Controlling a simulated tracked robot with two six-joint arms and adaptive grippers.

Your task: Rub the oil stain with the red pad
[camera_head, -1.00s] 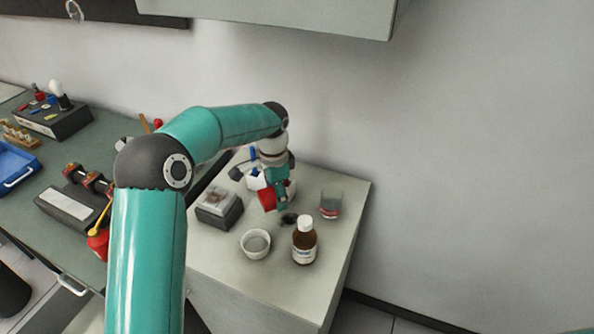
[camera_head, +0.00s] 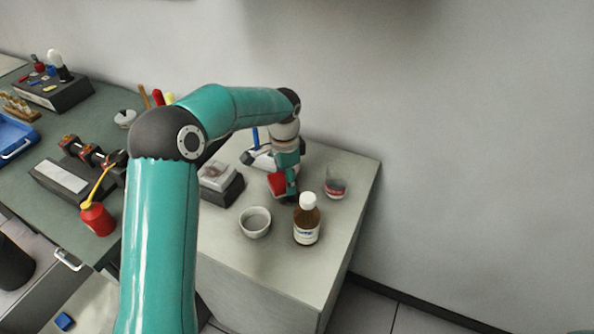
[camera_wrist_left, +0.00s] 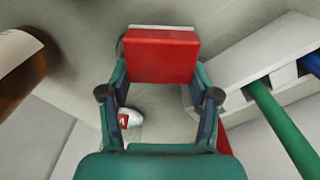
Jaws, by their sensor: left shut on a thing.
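My left gripper (camera_head: 284,182) is shut on the red pad (camera_head: 278,184), low over the light-topped cabinet (camera_head: 287,265). In the left wrist view the red pad (camera_wrist_left: 162,58) sits between the two fingers with a pale strip along its far edge. The oil stain (camera_head: 289,201) is a dark patch right under the gripper, mostly hidden by it. I cannot tell whether the pad touches the top. My right gripper is not in view.
A brown bottle (camera_head: 306,222) with a white cap stands close in front of the gripper. A glass (camera_head: 336,186) stands to its right, a white bowl (camera_head: 254,223) front left, and a grey box (camera_head: 220,186) left. A white holder (camera_head: 258,158) is behind.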

